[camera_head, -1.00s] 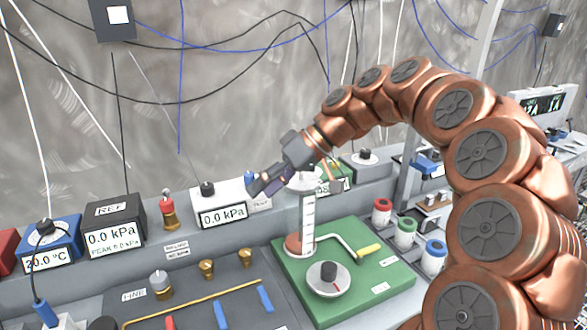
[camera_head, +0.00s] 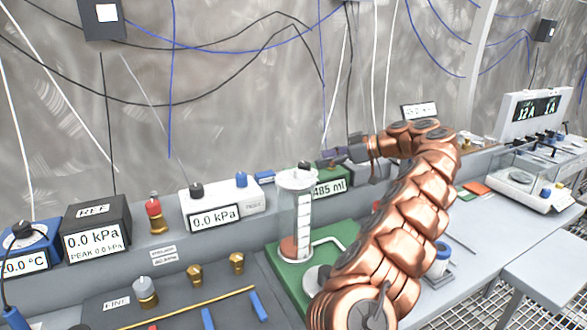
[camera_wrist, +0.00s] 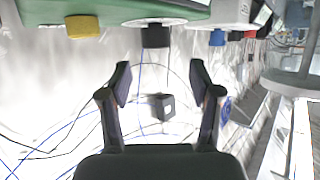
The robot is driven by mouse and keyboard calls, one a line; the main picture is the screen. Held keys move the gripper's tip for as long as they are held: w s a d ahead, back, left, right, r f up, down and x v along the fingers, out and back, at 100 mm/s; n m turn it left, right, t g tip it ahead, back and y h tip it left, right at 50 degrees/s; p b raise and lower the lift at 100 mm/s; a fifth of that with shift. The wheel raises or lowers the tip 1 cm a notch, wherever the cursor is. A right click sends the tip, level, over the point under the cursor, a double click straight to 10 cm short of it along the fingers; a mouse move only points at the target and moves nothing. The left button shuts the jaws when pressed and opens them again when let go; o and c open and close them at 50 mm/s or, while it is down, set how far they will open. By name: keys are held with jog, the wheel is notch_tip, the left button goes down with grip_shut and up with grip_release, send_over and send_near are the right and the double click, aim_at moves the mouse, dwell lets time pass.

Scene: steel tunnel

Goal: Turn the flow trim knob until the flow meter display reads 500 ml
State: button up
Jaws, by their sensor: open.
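The flow meter is a green box (camera_head: 338,176) behind the clear cylinder, and its display (camera_head: 329,189) reads 485 ml. A black knob (camera_head: 303,165) shows just above the cylinder's white top. The wrist view shows a black knob (camera_wrist: 155,36) on a white disc at the green box's edge, with no readable label. My gripper (camera_head: 324,160) is open and empty above the flow meter. In the wrist view its fingertips (camera_wrist: 160,70) are spread to either side of the black knob's line, apparently just short of it. A yellow knob (camera_wrist: 83,26) is alongside.
The clear cylinder (camera_head: 303,215) stands on a green board (camera_head: 283,255) in front. A white box (camera_head: 222,200) reading 0.0 kPa is to the left; its blue knob (camera_wrist: 217,38) shows in the wrist view. My arm hides the board's right part and its dial knob partly.

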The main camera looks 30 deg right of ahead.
aim_at(306, 164)
jog(key=shift+w+d+f, duration=0.1)
jog(key=shift+d+f, duration=0.05)
jog(key=shift+d, duration=0.05)
jog(key=p+x, duration=0.1)
jog(key=x, duration=0.6)
jog(key=shift+w+a, duration=0.1)
jog(key=shift+w, duration=0.05)
jog(key=shift+f, duration=0.1)
jog(key=c, duration=1.2)
